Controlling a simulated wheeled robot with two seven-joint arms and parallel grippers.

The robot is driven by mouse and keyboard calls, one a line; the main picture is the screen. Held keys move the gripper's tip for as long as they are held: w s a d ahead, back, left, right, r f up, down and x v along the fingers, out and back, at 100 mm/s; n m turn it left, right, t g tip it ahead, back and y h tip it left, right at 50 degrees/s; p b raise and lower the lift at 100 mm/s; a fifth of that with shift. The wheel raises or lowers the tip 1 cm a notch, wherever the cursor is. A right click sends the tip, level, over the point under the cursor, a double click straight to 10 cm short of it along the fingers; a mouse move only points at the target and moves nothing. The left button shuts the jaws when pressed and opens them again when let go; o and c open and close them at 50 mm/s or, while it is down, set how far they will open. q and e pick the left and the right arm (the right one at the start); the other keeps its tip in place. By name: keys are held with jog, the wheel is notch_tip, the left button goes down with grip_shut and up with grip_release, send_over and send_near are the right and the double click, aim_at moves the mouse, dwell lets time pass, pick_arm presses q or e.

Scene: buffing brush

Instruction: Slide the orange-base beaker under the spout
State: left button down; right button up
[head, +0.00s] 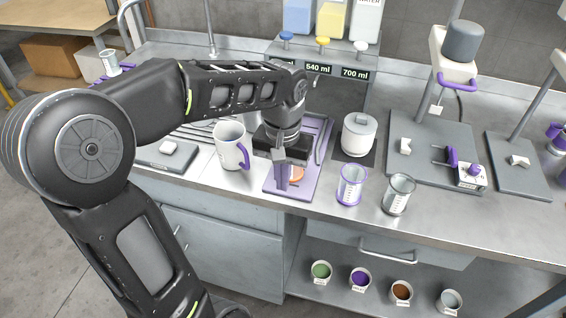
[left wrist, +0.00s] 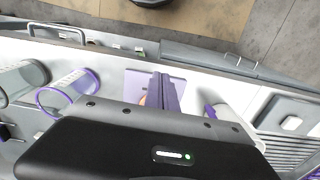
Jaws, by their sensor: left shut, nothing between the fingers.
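The orange-base beaker (head: 297,173) is mostly hidden behind my left gripper; only an orange part shows, over the purple mat (head: 300,194). In the left wrist view a sliver of orange (left wrist: 142,101) shows just left of the fingers. My left gripper (head: 281,184) points down over the mat, shut and empty, close beside the orange part; I cannot tell whether they touch. Its closed fingers also show in the left wrist view (left wrist: 166,82). The dispenser (head: 318,69) with volume labels stands behind; my arm hides much of the area under it. My right gripper is not in view.
A white mug (head: 230,148) with a purple handle stands left of the mat. A white lidded pot (head: 359,134), a purple-base beaker (head: 351,186) and a grey-base beaker (head: 398,195) stand to the right. The bench front edge is close to the mat.

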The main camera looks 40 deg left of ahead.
pick_arm(q)
notch_tip(320, 180, down, 2)
jog(key=shift+f, duration=0.1)
jog(key=w, duration=0.1)
jog(key=w+a+p, duration=0.1)
jog(key=w, duration=0.1)
jog(key=shift+f, duration=0.2)
jog(key=shift+w+a, duration=0.1)
jog(key=shift+w, duration=0.3)
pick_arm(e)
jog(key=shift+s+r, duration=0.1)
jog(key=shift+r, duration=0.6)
